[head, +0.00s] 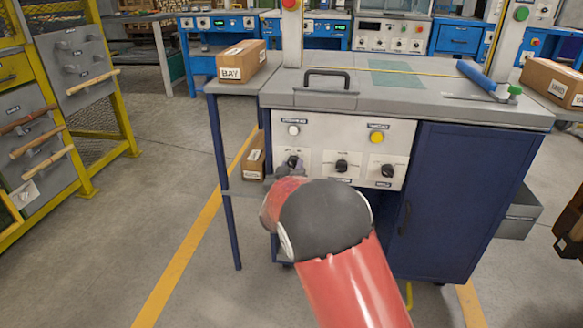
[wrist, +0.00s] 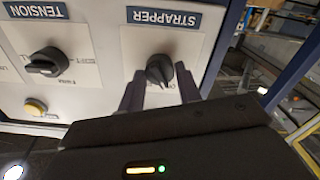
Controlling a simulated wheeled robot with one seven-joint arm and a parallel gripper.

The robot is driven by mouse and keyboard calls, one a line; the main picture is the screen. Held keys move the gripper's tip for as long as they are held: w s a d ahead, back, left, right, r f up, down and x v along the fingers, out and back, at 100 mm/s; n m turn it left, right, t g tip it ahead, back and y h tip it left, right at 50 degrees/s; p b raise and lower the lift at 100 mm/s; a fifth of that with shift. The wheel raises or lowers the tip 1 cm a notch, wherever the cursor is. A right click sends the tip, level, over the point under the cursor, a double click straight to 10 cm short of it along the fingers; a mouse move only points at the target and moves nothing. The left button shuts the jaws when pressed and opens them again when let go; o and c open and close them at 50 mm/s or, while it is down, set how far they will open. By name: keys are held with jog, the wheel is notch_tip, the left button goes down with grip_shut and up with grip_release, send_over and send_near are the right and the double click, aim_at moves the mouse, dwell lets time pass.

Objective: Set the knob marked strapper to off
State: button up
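The strapper knob (wrist: 160,70) is a black rotary knob on a white panel, under a dark label reading STRAPPER in the wrist view. In the head view it is the leftmost knob (head: 293,162) in the lower row, partly hidden by my gripper (head: 284,174). In the wrist view my gripper (wrist: 160,84) is open, with one finger on each side of this knob. Small gaps show between fingers and knob. The markings around the knob are mostly hidden or unreadable, so I cannot tell its setting.
A tension knob (wrist: 47,62) sits beside it, with a yellow button (wrist: 35,107) nearby. The head view also shows a right-hand knob (head: 387,170) and a white button (head: 293,130). A blue cabinet door (head: 465,200) is to the right, and a box (head: 254,158) sits left of the panel.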

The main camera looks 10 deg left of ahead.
jog(key=o, duration=0.4)
jog(key=shift+c, duration=0.2)
jog(key=s, duration=0.8)
jog(key=shift+w, duration=0.1)
jog(key=s+d+r+m+g+y, duration=0.1)
jog(key=s+d+r+g+y, duration=0.2)
jog(key=d, duration=0.4)
jog(key=s+d+r+g, duration=0.3)
jog(key=s+d+r, duration=0.3)
jog(key=d, duration=0.1)
jog(key=s+d+f+m+g+h, duration=0.1)
jog(key=s+d+g, duration=0.1)
jog(key=s+d, duration=0.3)
jog(key=s+d+f+g+h, duration=0.1)
jog(key=s+d, duration=0.3)
jog(key=s, duration=0.8)
jog(key=s+d+f+m+g+h, duration=0.1)
jog(key=s+d+g, duration=0.2)
jog(key=s+d, duration=0.2)
jog(key=s, duration=0.3)
jog(key=shift+s+d+m+p, duration=0.3)
jog(key=shift+s+p, duration=0.05)
jog(key=shift+s, duration=0.05)
